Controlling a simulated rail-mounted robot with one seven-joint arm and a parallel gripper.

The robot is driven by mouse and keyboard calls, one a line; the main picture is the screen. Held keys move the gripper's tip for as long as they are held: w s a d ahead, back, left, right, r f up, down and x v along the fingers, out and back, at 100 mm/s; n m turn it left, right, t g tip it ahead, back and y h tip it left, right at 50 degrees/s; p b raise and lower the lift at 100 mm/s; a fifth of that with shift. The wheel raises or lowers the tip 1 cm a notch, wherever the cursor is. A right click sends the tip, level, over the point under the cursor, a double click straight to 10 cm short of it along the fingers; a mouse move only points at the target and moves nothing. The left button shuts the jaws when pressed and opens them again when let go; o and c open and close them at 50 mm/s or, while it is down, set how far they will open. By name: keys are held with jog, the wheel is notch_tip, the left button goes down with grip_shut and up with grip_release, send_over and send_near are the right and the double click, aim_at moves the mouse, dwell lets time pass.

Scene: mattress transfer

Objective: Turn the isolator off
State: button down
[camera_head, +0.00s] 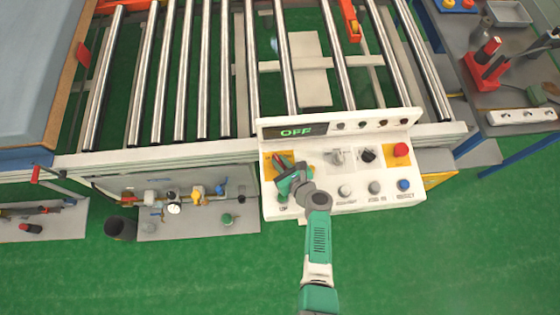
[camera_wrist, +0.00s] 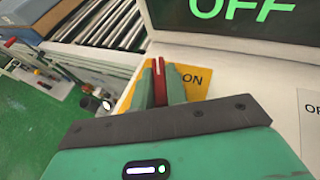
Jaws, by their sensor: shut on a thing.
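The isolator has a red handle (camera_wrist: 158,82) on a yellow plate (camera_wrist: 192,78) at the left end of the control panel (camera_head: 330,197). My gripper (camera_head: 286,180) is over the isolator, its two green fingers shut on the red handle, one on each side in the wrist view. In the head view my gripper covers much of the isolator and part of the yellow plate (camera_head: 268,167). The letters "ON" show on the plate in the wrist view. The display (camera_head: 297,132) above reads "OFF" in green.
A red button (camera_head: 401,149), a black knob (camera_head: 368,155) and a blue button (camera_head: 404,185) are on the panel to the right. A roller conveyor (camera_head: 205,70) lies behind. A low bench with valves (camera_head: 196,196) is to the left.

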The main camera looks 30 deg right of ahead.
jog(key=shift+d+f+n+g+y+b, duration=0.1)
jog(key=shift+n+g+y+b, duration=0.4)
jog(key=shift+n+y+b, duration=0.95)
jog(key=shift+n+y, duration=0.45)
jog(key=shift+y, duration=0.2)
jog(key=c, duration=1.4)
grip_release()
jog(key=p+v, duration=0.2)
jog(key=v, duration=0.5)
jog(key=shift+s+d+r, duration=0.15)
jog(key=shift+s+r, duration=0.1)
jog(key=shift+r, duration=0.05)
